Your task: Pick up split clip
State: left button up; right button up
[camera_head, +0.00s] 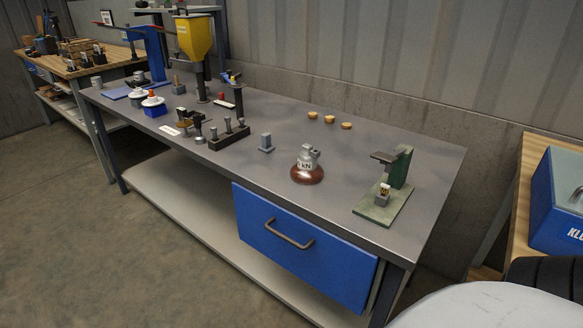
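I cannot make out a split clip for certain at this size. A green fixture (399,168) stands at the right end of the grey workbench (420,150). A brown insulator (307,173) with a grey metal cap stands upright left of the fixture. A dark rack (229,138) with several grey pegs stands left of the middle, with small dark parts beside it. Neither of my grippers shows in this view.
Several small orange-tan pieces (329,119) lie near the bench's back. A small grey block (266,142) stands mid-bench. A yellow hopper (194,37) and blue stand (155,52) are at the far left. A blue box (560,205) is at the right. The bench's right front is clear.

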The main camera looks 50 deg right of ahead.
aim_at(384, 188)
jog(key=u, duration=0.35)
jog(key=i, duration=1.55)
jog(key=z, duration=3.1)
